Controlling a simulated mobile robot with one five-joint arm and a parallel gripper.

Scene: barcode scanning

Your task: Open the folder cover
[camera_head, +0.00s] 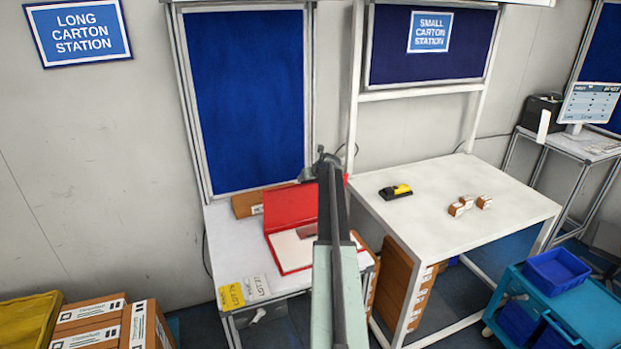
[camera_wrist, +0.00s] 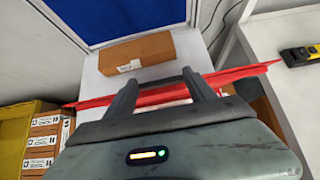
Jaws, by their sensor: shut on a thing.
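The red folder lies on the white table of the long carton station. Its red cover (camera_head: 290,207) stands raised at the back, above white pages (camera_head: 292,250) that lie bare inside. In the wrist view the cover (camera_wrist: 240,76) shows as a thin red strip running across the fingers. My gripper (camera_wrist: 159,84) is shut on the cover at its edge. In the head view my arm hides part of the cover and most of the gripper; a bit of red shows right of the arm.
A brown carton (camera_wrist: 136,53) lies behind the folder. Yellow and white lot cards (camera_head: 231,296) lie at the table's front left. The right table (camera_head: 450,215) holds a yellow-black scanner (camera_head: 396,191) and small cartons (camera_head: 461,206). A blue panel (camera_head: 248,95) stands behind.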

